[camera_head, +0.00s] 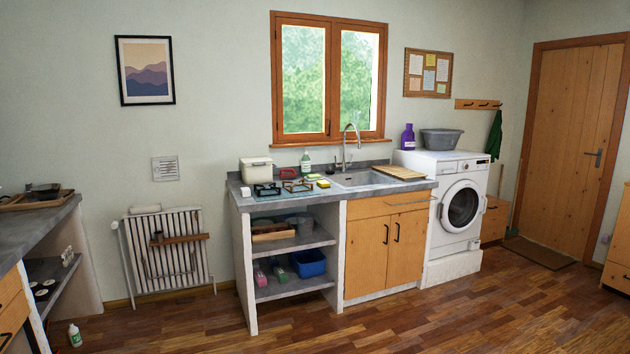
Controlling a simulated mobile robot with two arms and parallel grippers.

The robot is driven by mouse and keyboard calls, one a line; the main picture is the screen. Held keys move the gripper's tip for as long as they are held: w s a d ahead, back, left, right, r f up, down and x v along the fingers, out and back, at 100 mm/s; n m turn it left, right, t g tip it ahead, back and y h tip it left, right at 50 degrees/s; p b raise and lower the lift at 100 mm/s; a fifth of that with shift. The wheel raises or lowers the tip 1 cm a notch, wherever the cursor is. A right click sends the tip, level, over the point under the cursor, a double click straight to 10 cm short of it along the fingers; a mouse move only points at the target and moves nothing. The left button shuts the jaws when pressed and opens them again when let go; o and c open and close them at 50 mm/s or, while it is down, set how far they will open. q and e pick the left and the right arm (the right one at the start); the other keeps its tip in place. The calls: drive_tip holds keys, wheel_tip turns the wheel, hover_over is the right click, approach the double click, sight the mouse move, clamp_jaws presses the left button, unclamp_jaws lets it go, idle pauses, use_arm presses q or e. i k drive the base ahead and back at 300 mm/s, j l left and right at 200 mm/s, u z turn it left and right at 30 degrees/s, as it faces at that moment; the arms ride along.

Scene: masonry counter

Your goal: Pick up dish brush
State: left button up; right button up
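I cannot make out a dish brush for certain at this distance. Several small items lie on the grey counter (240,203) left of the sink (362,179), among them a yellow-green item (323,183) and a small dark item (330,171) by the sink's back left. A soap bottle (306,162) stands behind them. Neither of my grippers is in view.
The counter stands across the room, with open shelves and a wooden cabinet (375,250) below. A washing machine (460,208) is to its right. Another counter (30,222) is at left. A bottle (75,336) stands on the floor at lower left. The wooden floor (450,315) ahead is clear.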

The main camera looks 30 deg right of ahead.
sight(282, 176)
drive_tip(key=i+l+u, duration=0.1)
drive_tip(key=i+l, duration=0.15)
drive_tip(key=i+l+u, duration=0.1)
drive_tip(key=l, duration=0.4)
drive_tip(key=i+l+u, duration=0.1)
drive_tip(key=i+l, duration=0.25)
drive_tip(key=i+l+u, duration=0.1)
drive_tip(key=l, duration=0.35)
drive_tip(key=i, duration=0.1)
